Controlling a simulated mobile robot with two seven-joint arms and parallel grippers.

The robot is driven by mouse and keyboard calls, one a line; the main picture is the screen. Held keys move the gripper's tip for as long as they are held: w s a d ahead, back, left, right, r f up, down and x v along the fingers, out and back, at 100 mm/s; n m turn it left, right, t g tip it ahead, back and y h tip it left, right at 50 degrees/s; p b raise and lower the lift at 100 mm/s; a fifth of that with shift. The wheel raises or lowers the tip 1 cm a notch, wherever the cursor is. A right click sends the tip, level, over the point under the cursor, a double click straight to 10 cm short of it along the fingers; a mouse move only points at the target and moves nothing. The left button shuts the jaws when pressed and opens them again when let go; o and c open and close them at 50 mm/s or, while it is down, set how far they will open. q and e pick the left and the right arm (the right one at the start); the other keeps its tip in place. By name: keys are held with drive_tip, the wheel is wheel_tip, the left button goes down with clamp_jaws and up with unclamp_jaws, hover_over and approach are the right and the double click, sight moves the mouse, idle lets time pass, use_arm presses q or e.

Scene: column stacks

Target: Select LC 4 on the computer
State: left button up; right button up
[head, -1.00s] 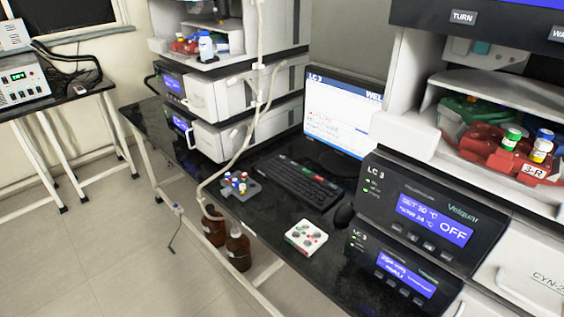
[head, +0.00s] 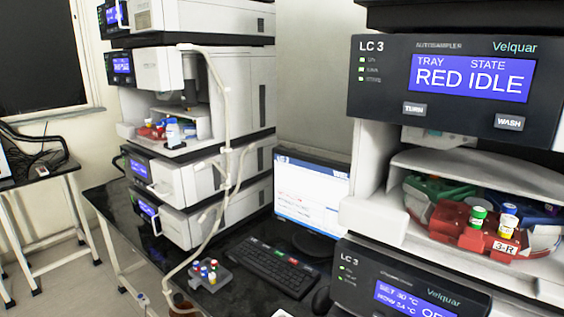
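The computer monitor (head: 312,200) stands at the back of the dark bench, between two column stacks. Its screen is lit white with a blue top bar; the text on it is too small to read now. A black keyboard (head: 271,268) with a few coloured keys lies in front of it. A dark mouse (head: 321,299) sits to the keyboard's right, partly cut off by the near stack. The stack on the right carries the label LC 3 on its autosampler panel (head: 455,82), which reads TRAY RED, STATE IDLE. No LC 4 label is readable. Neither gripper shows.
A small grey rack (head: 210,277) with coloured-cap vials stands left of the keyboard. A red tray (head: 462,228) marked 3-R holds vials in the right stack. A pale tube (head: 228,130) hangs along the left stack (head: 200,85). A side table is at far left.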

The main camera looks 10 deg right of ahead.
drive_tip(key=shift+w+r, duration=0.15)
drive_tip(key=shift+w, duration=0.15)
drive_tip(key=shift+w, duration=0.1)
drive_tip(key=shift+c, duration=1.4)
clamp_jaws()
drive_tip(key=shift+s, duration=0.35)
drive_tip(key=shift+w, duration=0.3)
